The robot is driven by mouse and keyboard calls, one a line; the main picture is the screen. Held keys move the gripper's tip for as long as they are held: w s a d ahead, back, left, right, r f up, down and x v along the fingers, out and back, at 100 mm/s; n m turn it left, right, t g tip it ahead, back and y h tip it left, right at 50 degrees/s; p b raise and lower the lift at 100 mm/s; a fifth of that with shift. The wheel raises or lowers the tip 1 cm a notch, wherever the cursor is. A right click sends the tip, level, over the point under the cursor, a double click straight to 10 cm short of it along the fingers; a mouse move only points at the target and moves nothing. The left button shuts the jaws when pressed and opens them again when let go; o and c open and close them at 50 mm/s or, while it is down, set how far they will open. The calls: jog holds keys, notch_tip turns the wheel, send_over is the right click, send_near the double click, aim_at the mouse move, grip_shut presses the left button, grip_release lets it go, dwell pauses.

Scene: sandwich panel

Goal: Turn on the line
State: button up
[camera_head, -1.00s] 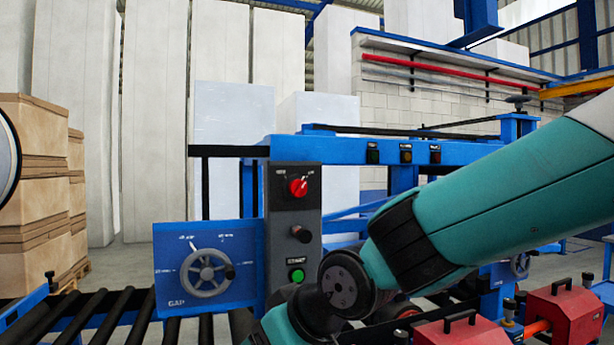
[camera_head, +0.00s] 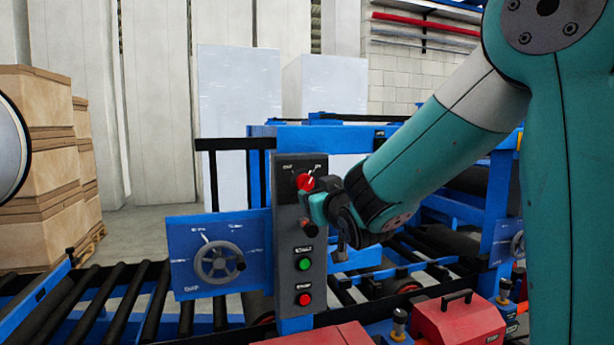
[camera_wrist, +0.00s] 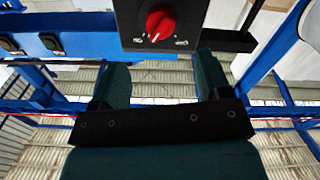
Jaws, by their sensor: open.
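A grey control panel (camera_head: 287,240) stands on the blue machine. Near its top is a red rotary knob (camera_head: 305,182) whose pale pointer leans up and right. Below are a dark knob (camera_head: 310,230), a green button (camera_head: 304,264) and a red button (camera_head: 304,299). My gripper (camera_wrist: 162,62) is open and empty in the wrist view, its two fingers apart. The red knob (camera_wrist: 160,23) shows beyond the fingertips, roughly between them across the picture. In the head view my wrist is just right of and below the red knob; the fingers are hard to make out there.
A blue plate with a handwheel (camera_head: 219,263) is left of the panel. A roller conveyor (camera_head: 110,306) runs at the lower left. Red housings (camera_head: 459,328) stand at the lower right. Stacked boxes (camera_head: 40,170) are far left, clear of the panel.

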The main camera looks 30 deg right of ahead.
aim_at(308, 186)
jog(key=p+x, duration=0.3)
jog(key=x, duration=0.5)
jog(key=shift+w+d+p, duration=0.15)
jog(key=shift+w+p, duration=0.2)
jog(key=shift+w, duration=0.3)
jog(key=c, duration=0.9)
jog(key=shift+f+b, duration=0.15)
jog(key=shift+b, duration=0.15)
